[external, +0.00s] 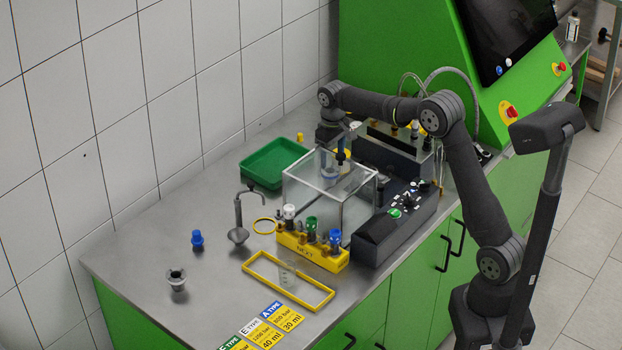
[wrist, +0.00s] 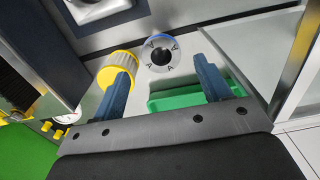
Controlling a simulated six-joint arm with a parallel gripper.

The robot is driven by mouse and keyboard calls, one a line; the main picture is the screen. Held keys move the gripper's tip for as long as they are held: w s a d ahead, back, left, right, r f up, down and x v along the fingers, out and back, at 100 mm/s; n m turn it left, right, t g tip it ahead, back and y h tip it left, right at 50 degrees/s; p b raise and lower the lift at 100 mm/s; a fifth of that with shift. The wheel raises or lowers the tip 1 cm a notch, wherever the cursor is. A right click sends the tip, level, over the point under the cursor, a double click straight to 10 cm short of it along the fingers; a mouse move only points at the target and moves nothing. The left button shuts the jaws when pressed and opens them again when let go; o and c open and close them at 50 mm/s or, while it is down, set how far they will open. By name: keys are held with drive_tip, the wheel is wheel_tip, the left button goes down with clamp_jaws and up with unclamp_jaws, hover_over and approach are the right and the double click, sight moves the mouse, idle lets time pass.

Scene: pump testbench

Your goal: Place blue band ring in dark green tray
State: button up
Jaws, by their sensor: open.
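In the wrist view, a round piece with a pale face marked with A letters, a dark centre and a blue edge (wrist: 160,53), likely the blue band ring, shows between the fingertips. My gripper (wrist: 164,60) is open, with a gap to the piece on both sides. In the external view my gripper (external: 341,156) hangs over the back part of the bench, by the clear box; the ring cannot be made out clearly there. The dark green tray (external: 262,180) lies empty on the bench to the left of the gripper. Green, likely that tray, shows beyond the fingers in the wrist view (wrist: 180,99).
A yellow knurled cap (wrist: 117,68) stands close to the left finger. The clear box (external: 310,205) and the dark device (external: 395,225) stand in front. A yellow holder (external: 312,253) carries several fittings. Bench at the left is mostly free around a blue fitting (external: 197,239).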

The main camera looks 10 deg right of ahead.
wheel_tip(320, 180, up, 6)
drive_tip(key=shift+r, duration=0.45)
drive_tip(key=shift+c, duration=1.1)
drive_tip(key=s+d+t+y, duration=0.3)
drive_tip(key=s+d, duration=0.1)
drive_tip(key=s, duration=0.1)
drive_tip(key=x, duration=1.1)
drive_tip(key=shift+w+r, duration=0.1)
drive_tip(key=shift+w, duration=0.2)
drive_tip(key=shift+w+x, duration=0.15)
drive_tip(key=shift+x, duration=1.3)
drive_tip(key=shift+w+x, duration=0.15)
drive_tip(key=shift+x, duration=1.3)
drive_tip(key=shift+a+r, duration=0.1)
drive_tip(key=shift+r, duration=0.05)
